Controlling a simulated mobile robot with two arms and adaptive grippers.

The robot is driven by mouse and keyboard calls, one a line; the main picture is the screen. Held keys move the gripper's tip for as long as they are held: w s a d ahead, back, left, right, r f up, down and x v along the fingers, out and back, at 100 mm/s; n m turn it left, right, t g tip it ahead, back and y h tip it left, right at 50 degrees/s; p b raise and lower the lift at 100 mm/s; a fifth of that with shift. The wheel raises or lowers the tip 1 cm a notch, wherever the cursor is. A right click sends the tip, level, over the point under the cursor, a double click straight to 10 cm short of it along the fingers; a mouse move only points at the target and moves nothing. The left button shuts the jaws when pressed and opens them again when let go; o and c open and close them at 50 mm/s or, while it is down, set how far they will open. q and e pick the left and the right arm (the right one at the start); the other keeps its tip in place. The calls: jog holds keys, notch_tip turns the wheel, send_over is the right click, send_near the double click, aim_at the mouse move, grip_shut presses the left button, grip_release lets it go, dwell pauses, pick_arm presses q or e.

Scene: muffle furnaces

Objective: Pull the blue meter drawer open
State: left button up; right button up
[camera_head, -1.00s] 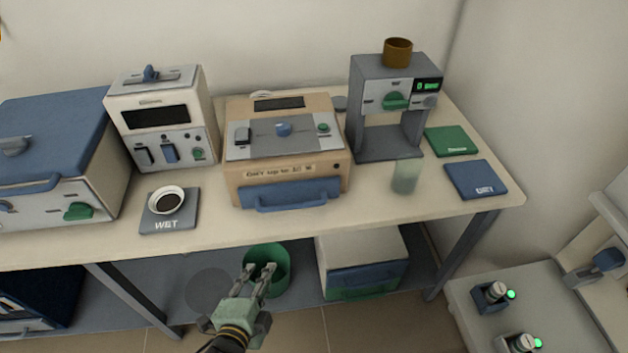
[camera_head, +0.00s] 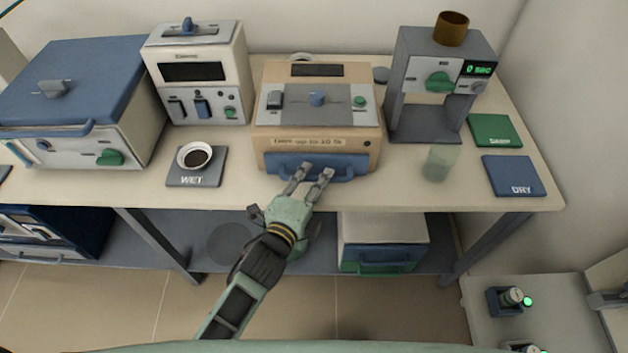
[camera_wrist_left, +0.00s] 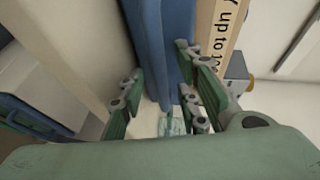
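The tan meter (camera_head: 316,140) stands on the bench with its blue drawer (camera_head: 280,162) across the lower front. The drawer front looks flush with the body and carries a blue bar handle (camera_head: 348,177). My left gripper (camera_head: 315,174) is at this handle, its two fingers apart. In the left wrist view the blue handle (camera_wrist_left: 157,45) runs between the spread fingers (camera_wrist_left: 160,95), with a visible gap at the left finger. Contact on the right finger is unclear. The fingers hide part of the drawer front in the head view. My right gripper is not in view.
A black-filled dish (camera_head: 195,157) sits on the WET pad (camera_head: 208,181) to the left. A pale translucent cup (camera_head: 440,162) and the DRY pad (camera_head: 514,176) are to the right. A grey stand (camera_head: 424,125) rises behind the cup. Bare benchtop lies between dish and meter.

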pick_arm(q)
grip_shut()
dwell(0.6)
